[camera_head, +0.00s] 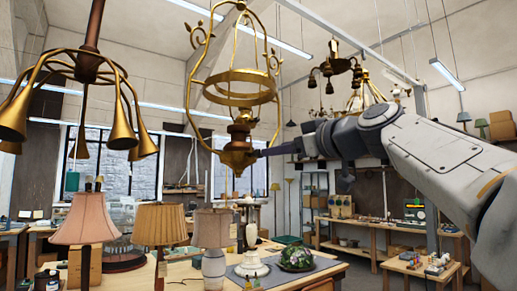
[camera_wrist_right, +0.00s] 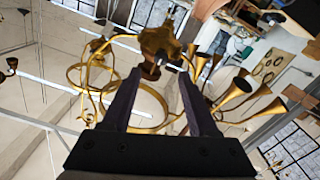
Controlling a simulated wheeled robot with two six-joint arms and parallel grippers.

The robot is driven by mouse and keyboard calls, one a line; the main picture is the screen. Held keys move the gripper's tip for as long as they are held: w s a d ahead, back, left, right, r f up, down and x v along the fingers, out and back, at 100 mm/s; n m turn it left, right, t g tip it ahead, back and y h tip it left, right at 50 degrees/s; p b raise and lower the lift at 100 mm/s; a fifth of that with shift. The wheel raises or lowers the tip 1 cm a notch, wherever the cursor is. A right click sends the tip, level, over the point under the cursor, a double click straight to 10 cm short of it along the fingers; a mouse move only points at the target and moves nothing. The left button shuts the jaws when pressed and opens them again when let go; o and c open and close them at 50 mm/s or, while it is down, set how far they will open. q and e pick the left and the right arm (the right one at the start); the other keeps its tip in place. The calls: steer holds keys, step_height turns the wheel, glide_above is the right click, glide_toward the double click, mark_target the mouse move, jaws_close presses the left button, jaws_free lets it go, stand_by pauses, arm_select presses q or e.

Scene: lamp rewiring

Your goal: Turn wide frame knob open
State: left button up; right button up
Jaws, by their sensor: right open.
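The wide brass lamp frame (camera_head: 235,100) hangs in the upper middle of the head view, with a ring and curved side bars. Its brass lower body (camera_head: 238,155) is at the bottom. My right gripper (camera_head: 262,153) reaches in from the right, its tips close beside this lower body. In the right wrist view, the frame (camera_wrist_right: 90,75) shows tilted behind the fingers. My left gripper is not in view.
A brass chandelier with horn-shaped arms (camera_head: 80,65) hangs at the left. Below, shaded lamps (camera_head: 160,224) and a green glass shade (camera_head: 296,257) stand on a wooden table (camera_head: 330,268). Another chandelier (camera_head: 335,68) hangs farther back.

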mark_target(258, 152)
steer(key=p+x, duration=0.4)
steer(key=x, duration=0.4)
steer(key=shift+w+a, duration=0.15)
steer(key=shift+a, duration=0.05)
jaws_close()
